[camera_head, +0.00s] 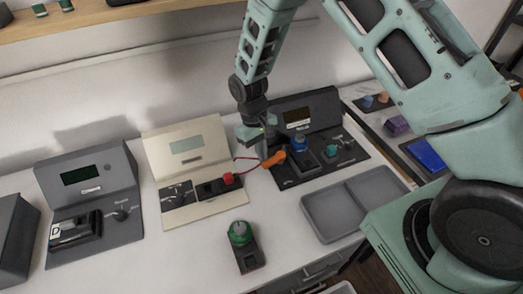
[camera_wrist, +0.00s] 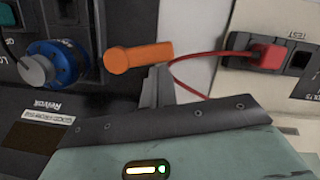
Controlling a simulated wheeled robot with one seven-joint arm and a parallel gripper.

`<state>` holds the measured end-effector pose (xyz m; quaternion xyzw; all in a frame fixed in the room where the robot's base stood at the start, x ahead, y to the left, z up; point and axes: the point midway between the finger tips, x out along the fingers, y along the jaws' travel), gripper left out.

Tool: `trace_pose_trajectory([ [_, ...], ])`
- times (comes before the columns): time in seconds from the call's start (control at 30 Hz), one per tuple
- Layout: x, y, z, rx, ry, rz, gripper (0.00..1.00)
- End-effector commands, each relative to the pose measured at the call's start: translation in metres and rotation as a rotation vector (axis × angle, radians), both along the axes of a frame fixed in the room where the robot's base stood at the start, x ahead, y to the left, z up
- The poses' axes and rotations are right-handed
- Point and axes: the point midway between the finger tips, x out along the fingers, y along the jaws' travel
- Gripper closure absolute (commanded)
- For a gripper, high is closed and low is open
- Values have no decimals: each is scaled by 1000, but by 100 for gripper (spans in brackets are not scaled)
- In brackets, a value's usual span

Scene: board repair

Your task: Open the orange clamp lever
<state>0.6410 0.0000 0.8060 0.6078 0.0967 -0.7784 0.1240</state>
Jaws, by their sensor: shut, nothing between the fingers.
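The orange clamp lever (camera_head: 274,159) is on the left side of the dark device (camera_head: 322,118) at the back right. In the wrist view the orange lever (camera_wrist: 138,57) lies roughly level, its rounded end to the left by the blue knob. My gripper (camera_head: 262,152) is over the left edge of that device, right beside the lever. In the wrist view the narrow grey fingertips (camera_wrist: 157,82) are together, just below the lever's right half. I cannot tell whether they touch it. Nothing shows between the fingers.
A blue knob (camera_wrist: 55,62) stands close beside the lever. A red plug (camera_head: 228,178) with a red cable sits in the cream device (camera_head: 190,150). A grey tray (camera_head: 335,232) lies in front, and a green-topped part (camera_head: 240,234) stands near the table's front. White tabletop is clear between devices.

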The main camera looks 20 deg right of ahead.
Motion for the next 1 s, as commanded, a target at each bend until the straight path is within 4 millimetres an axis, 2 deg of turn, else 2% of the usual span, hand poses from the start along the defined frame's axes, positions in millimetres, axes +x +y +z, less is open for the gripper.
trace_pose_trajectory([
  [0.57, -7, 2, 0, 0, 1, 117, 100],
  [0.77, -14, 3, 1, 1, 0, 242, 100],
  [1.0, -27, 2, 1, 0, 2, 466, 100],
])
